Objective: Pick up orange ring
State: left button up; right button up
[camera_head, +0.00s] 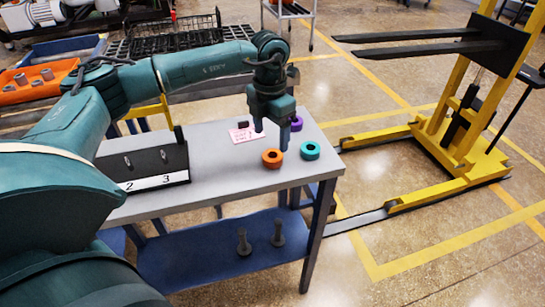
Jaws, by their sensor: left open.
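A teal ring (310,150) lies to the right of the orange one. A purple ring (296,123) lies further back, partly hidden by the gripper. My right gripper does not show.
A pink card (244,134) lies behind the orange ring. A dark rack numbered 2 and 3 (155,168) stands at the table's left. Two grey pegs stand on the blue lower shelf (205,262). A yellow lift (450,135) stands on the floor at right.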

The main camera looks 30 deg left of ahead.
aim_at(273, 149)
pick_arm(q)
jog(key=f, duration=0.3)
jog(key=f+p, duration=0.1)
jog(key=f, duration=0.1)
jog(key=shift+s+d+f, duration=0.1)
jog(key=shift+s+d, duration=0.05)
jog(key=shift+d, duration=0.25)
jog(key=c, duration=1.2)
